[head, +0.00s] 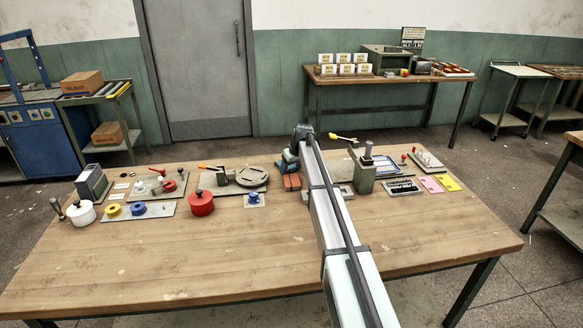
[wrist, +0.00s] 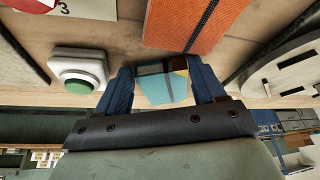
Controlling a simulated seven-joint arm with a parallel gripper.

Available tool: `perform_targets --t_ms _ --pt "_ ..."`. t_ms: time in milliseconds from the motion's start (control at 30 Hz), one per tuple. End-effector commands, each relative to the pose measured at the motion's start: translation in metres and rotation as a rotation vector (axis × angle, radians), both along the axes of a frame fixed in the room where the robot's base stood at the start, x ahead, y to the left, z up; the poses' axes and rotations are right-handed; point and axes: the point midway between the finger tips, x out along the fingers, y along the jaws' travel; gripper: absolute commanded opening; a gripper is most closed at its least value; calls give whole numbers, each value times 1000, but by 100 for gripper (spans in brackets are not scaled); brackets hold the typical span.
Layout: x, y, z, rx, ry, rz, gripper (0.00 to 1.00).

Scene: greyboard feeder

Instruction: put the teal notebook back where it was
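My gripper (wrist: 162,88) has its two blue fingers apart, with a teal piece (wrist: 165,92) filling the gap between them. It appears to be the teal notebook, with a dark patch and a yellow corner; most of it is hidden. In the head view my gripper (head: 289,161) is above the back middle of the table, largely covered by my arm. An orange notebook-like thing with a dark band (wrist: 188,22) lies close beyond the fingers; it also shows in the head view (head: 292,183). No empty place for the notebook can be made out.
A white box with a green button (wrist: 78,80) is left of the fingers in the wrist view. A grey slotted disc (head: 252,176) and a red pot (head: 201,203) stand left of the gripper. A green post (head: 363,172) stands right. The wooden table's front (head: 170,270) is clear.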

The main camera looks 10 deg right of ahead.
Motion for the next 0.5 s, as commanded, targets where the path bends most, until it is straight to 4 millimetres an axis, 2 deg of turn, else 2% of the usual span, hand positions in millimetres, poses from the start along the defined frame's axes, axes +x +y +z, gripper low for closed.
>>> perform_targets --t_ms 33,200,500 --pt "0 0 0 0 0 0 74" --pt "0 0 0 0 0 0 88" --pt "0 0 4 0 0 0 88"
